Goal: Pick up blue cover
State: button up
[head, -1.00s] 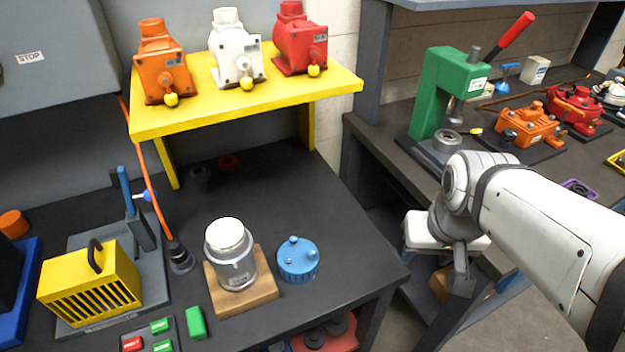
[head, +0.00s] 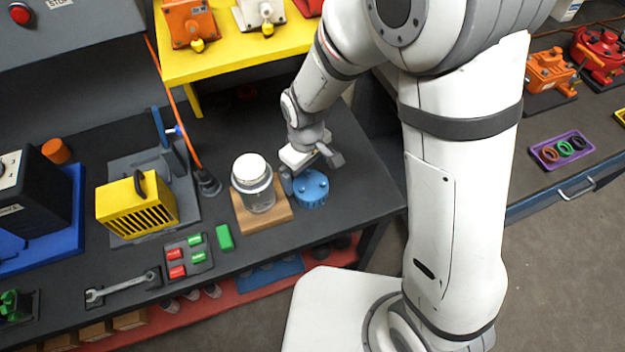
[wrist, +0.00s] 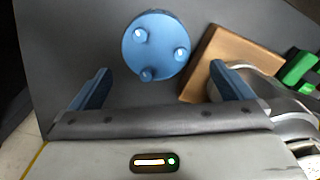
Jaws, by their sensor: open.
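The blue cover (head: 311,188) is a round lid with small knobs on top. It lies on the dark bench just right of a wooden block. In the wrist view the blue cover (wrist: 156,46) shows whole, ahead of and between the spread fingers. My gripper (head: 308,172) is just above and beside the cover in the head view and partly overlaps it there. In the wrist view my gripper (wrist: 160,88) is open and empty, with a finger on either side. I see no contact with the cover.
A yellow shelf (head: 232,58) with motors rises behind. The bench's right edge is near.

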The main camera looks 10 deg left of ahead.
aim_at(310, 183)
jog(key=f+b, duration=0.1)
jog(key=f, duration=0.1)
jog(key=f+b, duration=0.2)
jog(key=f, duration=0.1)
jog(key=f+b, duration=0.1)
jog(key=f, duration=0.1)
jog(key=shift+w+d+f, duration=0.15)
jog(key=shift+d+f, duration=0.1)
jog(key=shift+d, duration=0.1)
jog(key=shift+r, duration=0.1)
jog(key=shift+c, duration=0.6)
jog(key=c, duration=1)
